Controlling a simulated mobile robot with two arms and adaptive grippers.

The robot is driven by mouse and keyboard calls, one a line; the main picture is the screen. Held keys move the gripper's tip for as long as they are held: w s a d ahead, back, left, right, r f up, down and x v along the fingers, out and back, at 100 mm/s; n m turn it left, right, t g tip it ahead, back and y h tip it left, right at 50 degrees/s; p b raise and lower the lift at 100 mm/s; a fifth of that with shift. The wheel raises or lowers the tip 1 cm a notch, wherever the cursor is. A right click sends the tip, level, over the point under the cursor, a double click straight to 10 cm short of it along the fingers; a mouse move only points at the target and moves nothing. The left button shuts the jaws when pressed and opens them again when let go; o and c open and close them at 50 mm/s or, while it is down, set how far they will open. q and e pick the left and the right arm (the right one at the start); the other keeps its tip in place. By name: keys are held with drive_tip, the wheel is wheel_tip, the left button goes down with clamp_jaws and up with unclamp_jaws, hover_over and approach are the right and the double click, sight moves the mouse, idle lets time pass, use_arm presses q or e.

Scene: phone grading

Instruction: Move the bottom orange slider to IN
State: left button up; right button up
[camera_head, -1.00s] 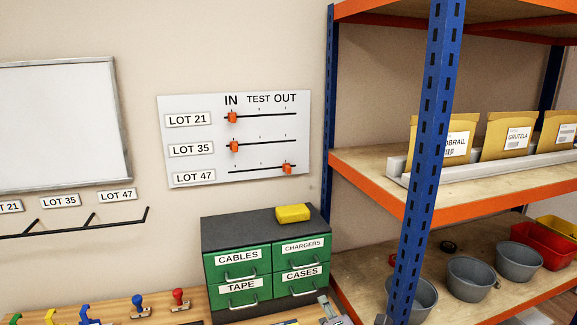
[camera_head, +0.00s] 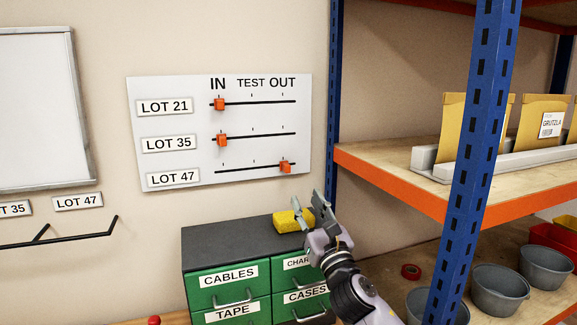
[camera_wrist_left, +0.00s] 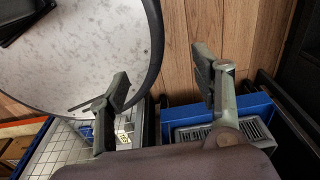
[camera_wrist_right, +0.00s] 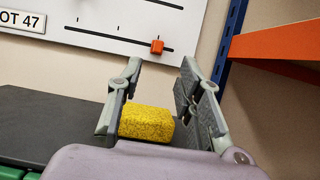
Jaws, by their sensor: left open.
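The white board (camera_head: 240,181) on the wall carries three slider rails under the words IN, TEST and OUT. The bottom orange slider (camera_head: 285,167), on the LOT 47 rail, sits near the right end under OUT; it also shows in the right wrist view (camera_wrist_right: 157,47). The LOT 21 slider (camera_head: 219,104) and LOT 35 slider (camera_head: 222,140) sit at the IN end. My right gripper (camera_head: 310,203) is open and empty, below and a little right of the bottom slider, not touching it. My left gripper (camera_wrist_left: 162,85) is open and empty, away from the board.
A yellow sponge (camera_head: 288,221) lies on the green drawer unit (camera_head: 225,238) below the board, close behind my right gripper. A blue and orange shelf (camera_head: 400,180) stands to the right. In the left wrist view a round table (camera_wrist_left: 90,50) and a blue bin (camera_wrist_left: 180,108) show.

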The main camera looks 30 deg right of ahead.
drive_tip(key=p, duration=0.1)
approach(288, 168)
drive_tip(key=shift+w+d+r, duration=0.2)
drive_tip(key=shift+w+r, duration=0.1)
drive_tip(key=shift+r, duration=0.1)
drive_tip(key=p+x, duration=0.2)
drive_tip(key=x, duration=0.5)
drive_tip(key=shift+w, duration=0.35)
drive_tip(key=shift+w+d+r+p, duration=0.15)
drive_tip(key=shift+w+p, duration=0.2)
drive_tip(key=shift+w, duration=0.25)
drive_tip(key=c, duration=0.7)
use_arm(q)
drive_tip(key=r, duration=0.1)
drive_tip(key=w+r, duration=0.1)
drive_tip(key=r, duration=0.2)
drive_tip(key=shift+w+d+r, duration=0.15)
drive_tip(key=shift+w+d, duration=0.05)
drive_tip(key=shift+w, duration=0.05)
use_arm(e)
clamp_jaws()
